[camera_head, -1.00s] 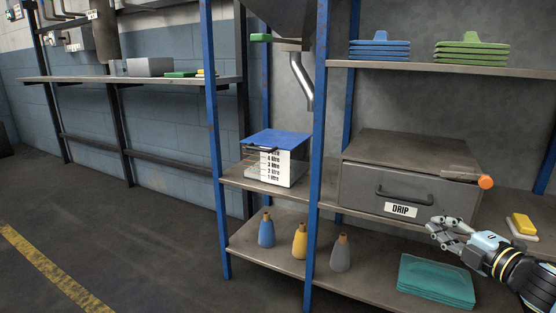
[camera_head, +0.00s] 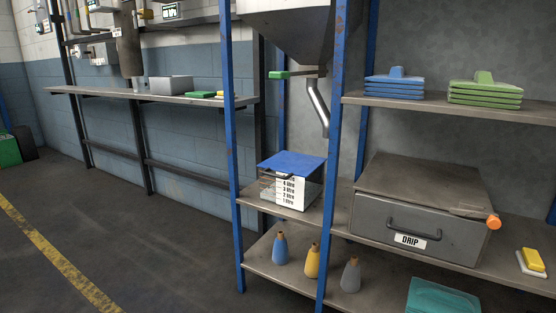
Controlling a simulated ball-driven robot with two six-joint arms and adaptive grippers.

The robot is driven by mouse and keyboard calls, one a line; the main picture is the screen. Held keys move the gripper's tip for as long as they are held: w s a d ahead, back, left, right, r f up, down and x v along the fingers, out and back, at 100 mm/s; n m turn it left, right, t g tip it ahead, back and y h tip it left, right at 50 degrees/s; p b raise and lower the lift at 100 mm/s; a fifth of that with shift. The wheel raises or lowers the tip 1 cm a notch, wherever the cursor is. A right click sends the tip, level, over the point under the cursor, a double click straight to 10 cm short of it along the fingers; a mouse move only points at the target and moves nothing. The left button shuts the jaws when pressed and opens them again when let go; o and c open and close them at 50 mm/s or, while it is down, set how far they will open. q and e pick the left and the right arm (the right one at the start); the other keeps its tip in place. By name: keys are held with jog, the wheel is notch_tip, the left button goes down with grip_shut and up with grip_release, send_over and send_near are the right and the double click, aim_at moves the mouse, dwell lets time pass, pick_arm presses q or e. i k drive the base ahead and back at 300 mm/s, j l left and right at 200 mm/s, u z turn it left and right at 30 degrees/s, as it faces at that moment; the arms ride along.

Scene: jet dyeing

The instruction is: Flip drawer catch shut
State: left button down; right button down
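The grey metal drawer (camera_head: 375,217) with a dark bar handle (camera_head: 414,231) and a white "DRIP" label (camera_head: 410,241) sits in its box on the middle shelf, right of centre. Its front looks flush with the box. The catch (camera_head: 469,212) is a short grey-brown lever at the upper right of the drawer front. It lies roughly level and ends in an orange knob (camera_head: 494,222) at the drawer's right edge. How the catch engages is too small to tell. Neither of my grippers is in view, and nothing touches the drawer or catch.
A blue rack post (camera_head: 347,130) stands left of the drawer. A yellow-and-white block (camera_head: 532,262) lies right of it on the shelf. Blue trays (camera_head: 394,88) and green trays (camera_head: 485,92) are stacked above. A teal stack (camera_head: 441,298) and several bottles (camera_head: 312,262) stand below. Open floor lies left.

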aim_at(492, 221)
jog(key=z, duration=1.25)
